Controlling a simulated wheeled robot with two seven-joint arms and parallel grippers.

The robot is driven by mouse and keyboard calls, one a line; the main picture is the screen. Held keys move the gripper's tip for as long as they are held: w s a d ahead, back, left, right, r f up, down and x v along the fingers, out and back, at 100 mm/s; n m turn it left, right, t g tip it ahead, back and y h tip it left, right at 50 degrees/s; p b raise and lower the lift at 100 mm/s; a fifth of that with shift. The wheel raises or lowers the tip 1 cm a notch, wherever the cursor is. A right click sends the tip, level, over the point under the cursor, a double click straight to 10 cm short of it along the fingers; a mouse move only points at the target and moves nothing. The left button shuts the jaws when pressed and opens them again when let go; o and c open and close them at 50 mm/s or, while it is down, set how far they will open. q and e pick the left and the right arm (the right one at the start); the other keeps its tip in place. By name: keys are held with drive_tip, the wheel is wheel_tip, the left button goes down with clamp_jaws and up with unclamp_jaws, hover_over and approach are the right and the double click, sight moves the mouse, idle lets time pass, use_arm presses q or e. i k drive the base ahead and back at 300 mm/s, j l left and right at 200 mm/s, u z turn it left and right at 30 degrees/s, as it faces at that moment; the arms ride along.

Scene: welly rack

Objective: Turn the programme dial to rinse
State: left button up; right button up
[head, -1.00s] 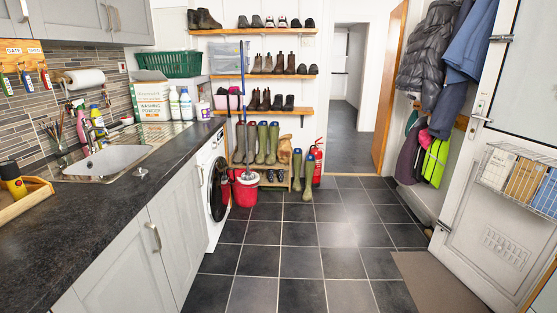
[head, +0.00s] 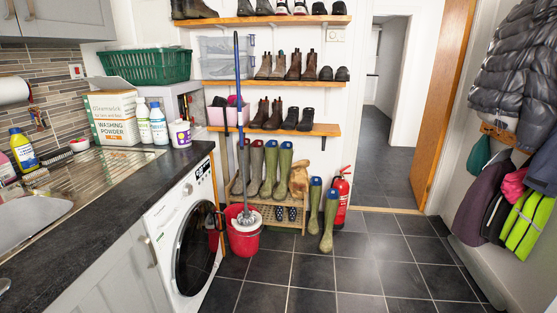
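The white washing machine (head: 168,232) stands under the dark worktop, left of centre in the head view. Its round dark door (head: 196,249) is shut and faces right. Its control panel (head: 197,180) runs along the top of the front, seen at a steep angle. A dial appears to sit on that panel, but it is too small for me to read its setting. Neither of my grippers shows in the head view.
A red bucket with a mop (head: 246,232) stands on the floor just beyond the machine. Behind it is a rack of wellies (head: 262,208), with a loose green pair (head: 327,222) beside a red fire extinguisher (head: 342,190). The tiled floor (head: 330,280) in front is clear.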

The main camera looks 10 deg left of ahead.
sight(187, 189)
drive_tip(key=i+l+u, duration=0.15)
drive_tip(key=i+u, duration=0.35)
drive_tip(key=i+l+u, duration=0.95)
drive_tip(key=i+j, duration=0.1)
